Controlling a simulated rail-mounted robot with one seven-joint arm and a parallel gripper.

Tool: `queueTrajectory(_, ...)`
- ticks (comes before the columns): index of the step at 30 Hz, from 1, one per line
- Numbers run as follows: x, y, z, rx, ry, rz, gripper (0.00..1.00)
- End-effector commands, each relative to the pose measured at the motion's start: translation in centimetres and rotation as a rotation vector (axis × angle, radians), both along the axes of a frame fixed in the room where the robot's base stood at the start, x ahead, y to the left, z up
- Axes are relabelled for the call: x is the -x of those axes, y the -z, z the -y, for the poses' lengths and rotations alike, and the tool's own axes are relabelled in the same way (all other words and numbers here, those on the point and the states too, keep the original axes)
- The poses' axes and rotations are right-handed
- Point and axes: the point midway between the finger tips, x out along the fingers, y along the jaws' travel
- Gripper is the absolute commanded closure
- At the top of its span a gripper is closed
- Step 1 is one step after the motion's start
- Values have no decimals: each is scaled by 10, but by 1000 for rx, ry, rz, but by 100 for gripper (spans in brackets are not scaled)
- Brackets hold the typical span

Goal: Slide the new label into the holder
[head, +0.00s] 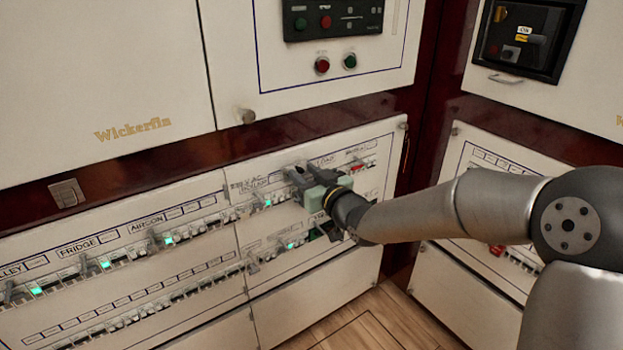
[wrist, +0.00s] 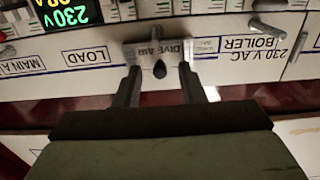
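My gripper (wrist: 159,70) is at the lower breaker panel, its two fingers wide apart. It also shows in the head view (head: 309,176). In the wrist view, which shows the panel upside down, a pale label reading DIVE AIR (wrist: 147,49) lies between and just beyond the fingertips. A small dark knob-like shape shows below its lettering. Whether the fingertips touch the label's ends cannot be told. A separate holder cannot be made out behind the label; it sits level with the printed row between LOAD (wrist: 86,56) and BOILER (wrist: 248,43). My gripper hides this spot in the head view.
Breakers with switch levers (head: 163,238) and green lights run along the panel, close to my fingers. A lit display reading 230V (wrist: 66,17) is beside the label. Wooden floor (head: 390,325) is clear below.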

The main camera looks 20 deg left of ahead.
Motion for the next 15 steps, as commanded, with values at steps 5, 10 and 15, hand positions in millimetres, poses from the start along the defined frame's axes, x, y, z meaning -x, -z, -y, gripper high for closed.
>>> queueTrajectory(5,10,-2,13,1,2,2,64)
queueTrajectory(10,33,-3,42,3,4,1,64)
queueTrajectory(15,61,-3,75,4,4,0,64)
